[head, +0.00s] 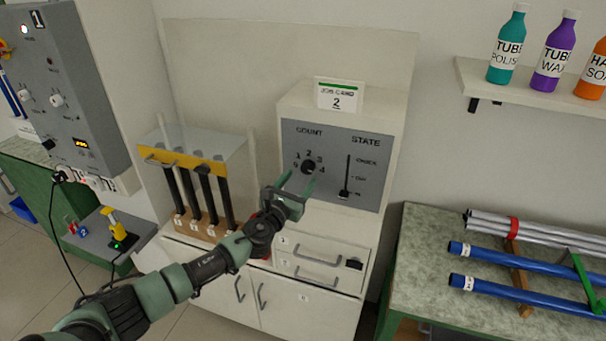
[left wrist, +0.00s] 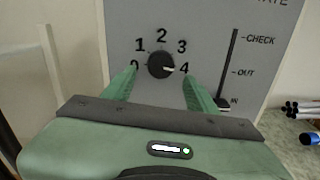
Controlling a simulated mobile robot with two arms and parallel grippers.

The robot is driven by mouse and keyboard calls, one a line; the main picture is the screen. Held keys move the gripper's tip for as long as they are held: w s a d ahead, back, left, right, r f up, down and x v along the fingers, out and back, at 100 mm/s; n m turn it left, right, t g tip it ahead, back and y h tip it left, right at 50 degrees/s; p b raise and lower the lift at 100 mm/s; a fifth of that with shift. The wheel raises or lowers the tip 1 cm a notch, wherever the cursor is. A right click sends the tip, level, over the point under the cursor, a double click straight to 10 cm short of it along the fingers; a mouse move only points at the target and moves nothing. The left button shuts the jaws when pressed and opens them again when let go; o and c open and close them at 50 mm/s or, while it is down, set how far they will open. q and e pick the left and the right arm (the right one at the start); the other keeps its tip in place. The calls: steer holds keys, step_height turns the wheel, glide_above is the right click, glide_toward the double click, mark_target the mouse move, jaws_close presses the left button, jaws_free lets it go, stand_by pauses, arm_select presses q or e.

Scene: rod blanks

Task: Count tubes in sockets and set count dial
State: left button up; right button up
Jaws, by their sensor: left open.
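The count dial (head: 308,167) is a black knob on a grey panel, with marks 0 to 4 around it. In the left wrist view the dial (left wrist: 161,65) has a pale mark that points right, towards 4. My left gripper (head: 297,184) is open in front of the panel, its green fingers on either side of the dial; whether they touch it I cannot tell. Several dark tubes (head: 207,196) stand upright in a wooden rack (head: 207,240) with numbered sockets, behind a yellow bar (head: 187,161). My forearm is close to the rack's right end. My right gripper is out of view.
The state slider (head: 344,193) is at the bottom of its slot. A job card (head: 339,96) reading 2 stands on the cabinet. Drawers (head: 317,272) lie below the panel. A bench with blue tubes (head: 510,260) is at right, a shelf (head: 500,92) above.

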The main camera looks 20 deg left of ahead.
arm_select(q)
steer(key=s, duration=0.4)
steer(key=shift+a, duration=0.15)
steer(key=s+a+f+n+g+y+b, duration=0.1)
steer(key=s+a+f+n+g, duration=0.15)
steer(key=s+f+n, duration=0.85)
steer(key=s+a+f+n+g+y+b, duration=0.15)
steer(key=s+f+g, duration=0.25)
steer(key=f, duration=1.4)
steer(key=s+a+f+n+g+b, duration=0.1)
steer(key=s+a+f+n+g, duration=0.15)
steer(key=s+f+n, duration=0.85)
steer(key=s+d+f+n+g, duration=0.2)
steer(key=s+f+n, duration=0.2)
steer(key=s+f, duration=0.3)
steer(key=s+d+f+n+g+b, duration=0.1)
steer(key=s+f, duration=0.6)
steer(key=s, duration=1)
steer(key=s+d+f+n+g+b, duration=0.1)
steer(key=s+d+f+n+g, duration=0.2)
steer(key=s+f+n, duration=0.4)
steer(key=s+g, duration=0.1)
steer(key=s, duration=0.4)
steer(key=shift+d+f+g+h, duration=0.25)
steer(key=shift+g+h, duration=0.1)
steer(key=shift+g, duration=0.05)
